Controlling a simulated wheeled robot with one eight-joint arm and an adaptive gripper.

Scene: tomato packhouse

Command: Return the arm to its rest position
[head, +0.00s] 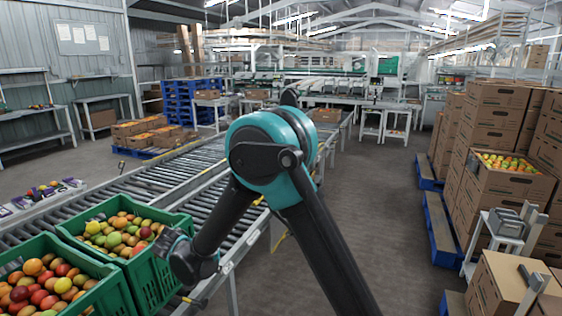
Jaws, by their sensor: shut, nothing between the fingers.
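My arm rises from the bottom of the head view, bends at a large teal joint in the middle, and comes down to the left. Its lower dark link ends beside the green crates, over the near side of the roller conveyor (205,200). My gripper's fingers do not show, so I cannot see where they point. One green crate (165,275) full of red, yellow and green tomatoes stands just left of the arm's lower end. A second green crate (112,297) of tomatoes is at the lower left corner, partly cut off.
Stacked cartons (490,120) on blue pallets (440,230) line the right side, with an open carton of tomatoes (508,185) among them. A small white stand (490,245) holds a grey device. The aisle floor (380,200) between conveyor and cartons is clear.

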